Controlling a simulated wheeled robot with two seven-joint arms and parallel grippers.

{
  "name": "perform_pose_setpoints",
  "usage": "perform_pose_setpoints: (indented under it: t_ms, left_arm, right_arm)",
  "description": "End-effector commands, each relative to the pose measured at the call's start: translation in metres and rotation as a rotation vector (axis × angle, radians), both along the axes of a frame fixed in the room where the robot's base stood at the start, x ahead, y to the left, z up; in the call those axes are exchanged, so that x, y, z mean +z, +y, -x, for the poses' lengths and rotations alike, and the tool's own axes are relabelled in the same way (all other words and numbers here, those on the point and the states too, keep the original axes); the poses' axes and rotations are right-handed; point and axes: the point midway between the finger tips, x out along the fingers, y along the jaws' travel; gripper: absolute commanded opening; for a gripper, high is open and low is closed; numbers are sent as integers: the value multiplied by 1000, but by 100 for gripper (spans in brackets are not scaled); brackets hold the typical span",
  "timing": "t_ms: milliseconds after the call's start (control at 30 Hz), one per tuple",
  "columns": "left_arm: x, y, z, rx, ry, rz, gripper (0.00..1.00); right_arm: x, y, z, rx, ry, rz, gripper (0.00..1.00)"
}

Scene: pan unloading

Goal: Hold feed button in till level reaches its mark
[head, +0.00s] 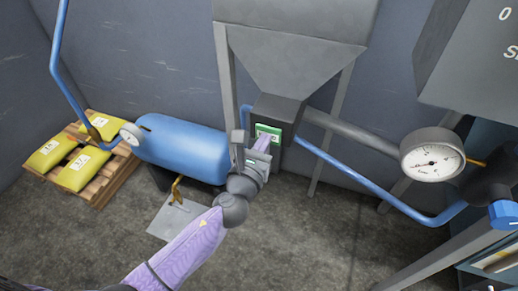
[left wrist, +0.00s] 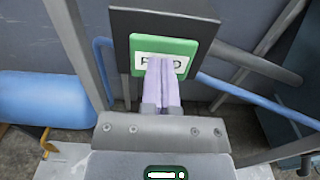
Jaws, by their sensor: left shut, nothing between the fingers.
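The green feed button (head: 268,133) is on a dark box (head: 278,109) under the grey hopper (head: 290,55). In the left wrist view the button (left wrist: 192,46) has a white label, partly covered by my fingers. My left gripper (head: 262,146) is shut and empty, its fingertips at the button's face. In the left wrist view the purple fingers (left wrist: 161,70) lie together against the label; I cannot tell how far the button is pressed. A level display or its mark is not clear in either view. My right gripper is not in view.
A round gauge (head: 432,155) is on the right by a blue pipe (head: 375,188). A blue tank (head: 183,149) with a small gauge (head: 132,134) stands left. Yellow sacks (head: 83,168) lie on a pallet (head: 103,187). Hopper legs flank the box.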

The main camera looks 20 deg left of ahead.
Motion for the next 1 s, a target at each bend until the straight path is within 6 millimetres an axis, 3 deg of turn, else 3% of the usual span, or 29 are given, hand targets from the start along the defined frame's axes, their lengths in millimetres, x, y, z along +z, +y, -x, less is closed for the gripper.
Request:
perform_pose_setpoints:
  t_ms: [1000]
  left_arm:
    - [6,2,-2,2,-13,1,0]
  right_arm:
    - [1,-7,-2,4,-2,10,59]
